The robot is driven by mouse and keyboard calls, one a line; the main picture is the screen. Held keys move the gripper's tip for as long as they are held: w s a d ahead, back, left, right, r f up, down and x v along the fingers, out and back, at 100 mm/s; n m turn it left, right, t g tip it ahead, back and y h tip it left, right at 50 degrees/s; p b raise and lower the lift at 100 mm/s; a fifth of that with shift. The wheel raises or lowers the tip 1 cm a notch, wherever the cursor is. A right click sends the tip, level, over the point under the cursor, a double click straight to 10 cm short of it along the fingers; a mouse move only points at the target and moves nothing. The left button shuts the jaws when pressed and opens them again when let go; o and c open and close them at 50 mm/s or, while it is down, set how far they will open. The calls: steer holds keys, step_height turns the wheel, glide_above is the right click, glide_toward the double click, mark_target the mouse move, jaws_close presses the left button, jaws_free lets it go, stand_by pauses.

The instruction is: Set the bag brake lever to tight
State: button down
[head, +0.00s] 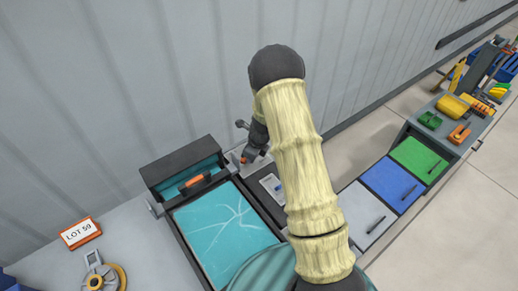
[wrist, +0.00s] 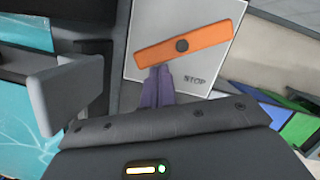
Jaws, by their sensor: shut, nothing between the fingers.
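An orange lever (wrist: 205,40) with a dark round pivot lies across a white plate (wrist: 143,20) in the wrist view. It tilts up to the right. Letters that look like STOP stand on the plate below its right half; no "tight" mark is readable. I cannot tell for sure that this is the bag brake lever. My gripper (wrist: 160,72) shows purple fingers, shut and empty, just below the lever's left half; whether they touch it is unclear. In the head view a small orange piece (head: 243,160) shows beside my gripper, and my arm hides much around it.
A dark box with an orange handle (head: 194,181) stands left of my gripper, above a teal panel (head: 222,235). A grey block (wrist: 70,95) sits close on the left in the wrist view. Grey, blue and green panels (head: 390,182) lie at right. A wall runs behind.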

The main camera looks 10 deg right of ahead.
steer(key=m, duration=0.1)
steer(key=a+m+p, duration=0.1)
steer(key=m+p, duration=0.1)
steer(key=m, duration=0.1)
steer(key=shift+a+r+t+h, duration=0.15)
steer(key=shift+a+t+h, duration=0.15)
steer(key=shift+a+h, duration=0.1)
steer(key=shift+w+a+p, duration=0.1)
steer(key=shift+w+p, duration=0.05)
steer(key=shift+p, duration=0.15)
steer(key=shift+a, duration=0.1)
